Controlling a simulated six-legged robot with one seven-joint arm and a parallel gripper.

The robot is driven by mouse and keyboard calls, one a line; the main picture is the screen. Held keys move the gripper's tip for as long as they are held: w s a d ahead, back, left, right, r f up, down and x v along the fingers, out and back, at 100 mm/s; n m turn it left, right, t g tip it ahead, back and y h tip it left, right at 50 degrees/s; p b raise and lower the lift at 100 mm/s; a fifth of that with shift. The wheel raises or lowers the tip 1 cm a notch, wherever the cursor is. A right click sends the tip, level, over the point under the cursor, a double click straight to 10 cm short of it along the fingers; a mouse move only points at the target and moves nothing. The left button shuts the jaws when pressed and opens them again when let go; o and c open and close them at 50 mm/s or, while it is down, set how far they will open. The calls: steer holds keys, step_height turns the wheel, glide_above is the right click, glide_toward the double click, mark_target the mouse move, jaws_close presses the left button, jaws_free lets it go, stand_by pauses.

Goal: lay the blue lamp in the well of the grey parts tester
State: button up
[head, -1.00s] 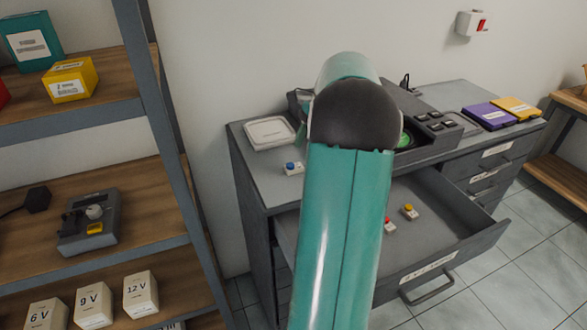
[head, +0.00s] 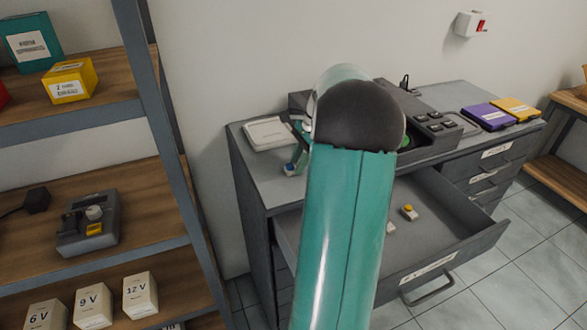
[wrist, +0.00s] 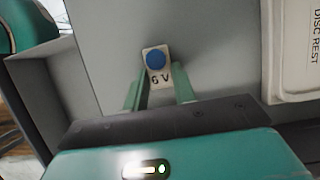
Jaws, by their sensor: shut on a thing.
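The blue lamp (head: 290,168) is on the left of the cabinet top; in the wrist view it is a blue dome (wrist: 155,60) on a white base marked "6 V". My gripper (wrist: 158,90) has its two green fingers on either side of the base and is shut on it. The lamp appears to be at the cabinet surface; I cannot tell whether it is lifted. A grey device (head: 88,232) with a pale round knob and a yellow label stands on the left shelf and looks like the parts tester. Its well is not clear at this size.
A white "DISC REST" tray (head: 268,133) lies beside the lamp. A larger grey unit (head: 432,138) with buttons is partly behind my arm. An open drawer (head: 450,225) holds a yellow lamp (head: 408,212) and another small part. White voltage boxes (head: 93,305) stand on the lower shelf.

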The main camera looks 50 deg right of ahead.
steer(key=shift+r, duration=0.5)
step_height(320, 180, up, 2)
steer(key=shift+r, duration=0.2)
steer(key=s+a+r, duration=0.6)
steer(key=a+r, duration=0.3)
steer(key=a, duration=0.3)
steer(key=shift+a+r, duration=0.3)
steer(key=shift+a, duration=0.05)
steer(key=shift+w+a, duration=0.1)
